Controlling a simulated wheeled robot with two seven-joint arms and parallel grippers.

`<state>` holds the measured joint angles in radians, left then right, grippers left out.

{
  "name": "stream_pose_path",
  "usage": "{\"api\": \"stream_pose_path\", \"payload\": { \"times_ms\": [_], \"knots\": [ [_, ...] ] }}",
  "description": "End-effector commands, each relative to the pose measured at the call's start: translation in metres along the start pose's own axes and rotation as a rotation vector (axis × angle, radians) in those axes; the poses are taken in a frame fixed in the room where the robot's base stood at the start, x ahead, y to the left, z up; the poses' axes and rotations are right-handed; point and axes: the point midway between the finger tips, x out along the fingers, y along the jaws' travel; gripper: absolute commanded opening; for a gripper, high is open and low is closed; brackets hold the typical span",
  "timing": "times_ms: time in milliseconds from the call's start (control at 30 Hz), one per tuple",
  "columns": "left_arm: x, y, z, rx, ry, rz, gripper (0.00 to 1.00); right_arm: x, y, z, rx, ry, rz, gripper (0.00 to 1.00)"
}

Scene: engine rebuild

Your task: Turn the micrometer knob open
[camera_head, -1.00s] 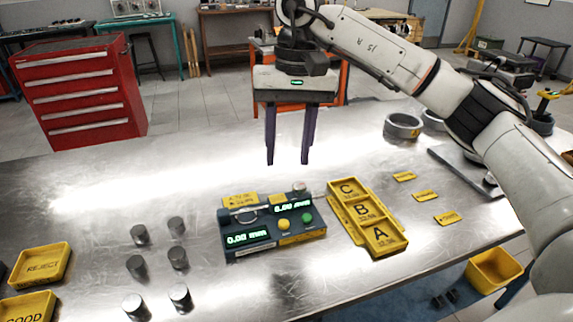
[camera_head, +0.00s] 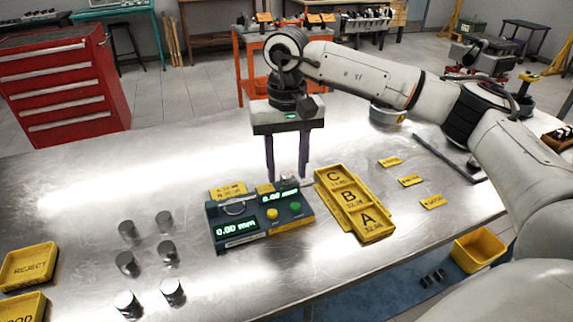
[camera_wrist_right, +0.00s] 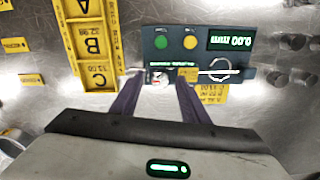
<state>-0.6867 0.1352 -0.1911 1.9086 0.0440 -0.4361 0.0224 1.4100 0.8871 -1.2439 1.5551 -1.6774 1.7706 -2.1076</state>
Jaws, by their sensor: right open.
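The dark micrometer unit (camera_head: 256,229) sits on the metal table with two lit green displays, a yellow button (camera_head: 272,214) and a green button (camera_head: 295,207). Its C-shaped metal frame (camera_wrist_right: 221,68) shows in the right wrist view. The small light knob (camera_wrist_right: 158,79) is at the unit's edge. My right gripper (camera_head: 287,179) points down at the far edge of the unit, open. In the right wrist view its fingertips (camera_wrist_right: 159,77) lie on either side of the knob; I cannot tell whether they touch it. My left gripper is not in view.
A yellow A/B/C tray (camera_head: 361,228) stands close on the unit's right. Several metal cylinders (camera_head: 168,250) stand on the left, beyond them the yellow REJECT tray (camera_head: 29,266). Yellow labels (camera_head: 228,189) lie behind the unit. The table's back left is clear.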

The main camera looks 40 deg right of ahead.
Motion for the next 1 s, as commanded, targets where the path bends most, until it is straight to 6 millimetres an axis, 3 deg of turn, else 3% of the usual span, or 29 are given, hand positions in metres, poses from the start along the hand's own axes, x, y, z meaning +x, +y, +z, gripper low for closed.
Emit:
{"api": "stream_pose_path", "payload": {
  "times_ms": [167,400,767,1000],
  "knots": [
    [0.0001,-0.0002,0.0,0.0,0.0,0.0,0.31,0.0001,0.0001,-0.0001,0.0,0.0,0.0,0.41],
    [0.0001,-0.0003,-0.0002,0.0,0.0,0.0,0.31,-0.0003,0.0001,-0.0002,0.001,0.0,0.0,0.01],
    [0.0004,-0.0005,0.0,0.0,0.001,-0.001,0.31,-0.0005,0.0,-0.0004,0.055,0.0,-0.001,0.0],
    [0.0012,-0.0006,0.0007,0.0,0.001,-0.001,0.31,-0.0005,-0.0001,-0.0009,0.21,0.001,-0.001,0.0]
  ]
}}
